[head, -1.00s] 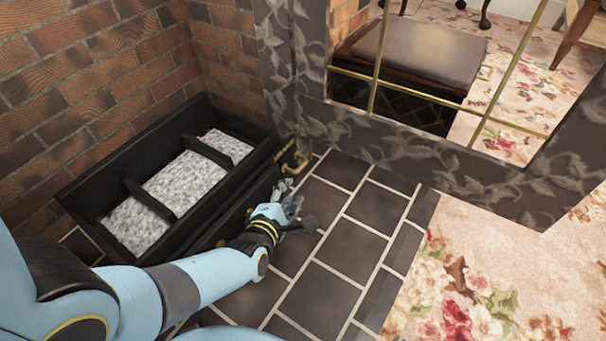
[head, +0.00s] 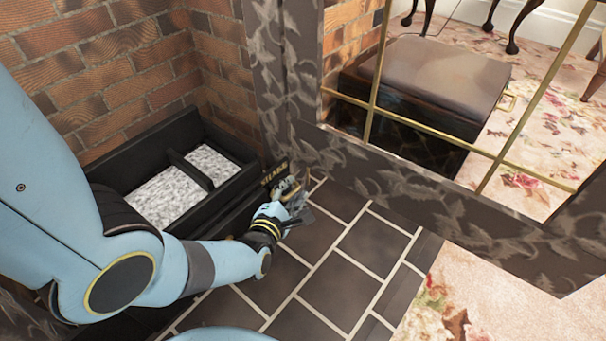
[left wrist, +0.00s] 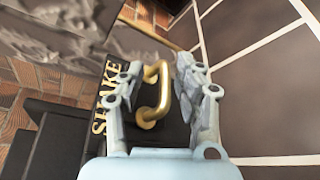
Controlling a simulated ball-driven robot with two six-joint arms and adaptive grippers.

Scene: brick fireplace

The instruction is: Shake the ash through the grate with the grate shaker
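The grate shaker is a brass handle (left wrist: 152,97) beside a black plate with gold "SHAKE" lettering (left wrist: 106,98), seen in the left wrist view. The lettering also shows in the head view (head: 273,175), at the right end of the black grate box (head: 150,133). Pale grey ash (head: 165,196) lies in the box between dark crossbars. My left gripper (head: 294,208) is at that end of the box. In the left wrist view its fingers (left wrist: 157,68) are open, one on each side of the handle. Whether they touch it I cannot tell. My right gripper is out of view.
A dark leaf-patterned frame (head: 400,190) with a brass-barred opening (head: 430,132) stands just beyond the shaker. Brick walls (head: 110,65) are behind the box. Dark hearth tiles (head: 330,240) right of my gripper are clear. Floral carpet (head: 480,295) lies further right.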

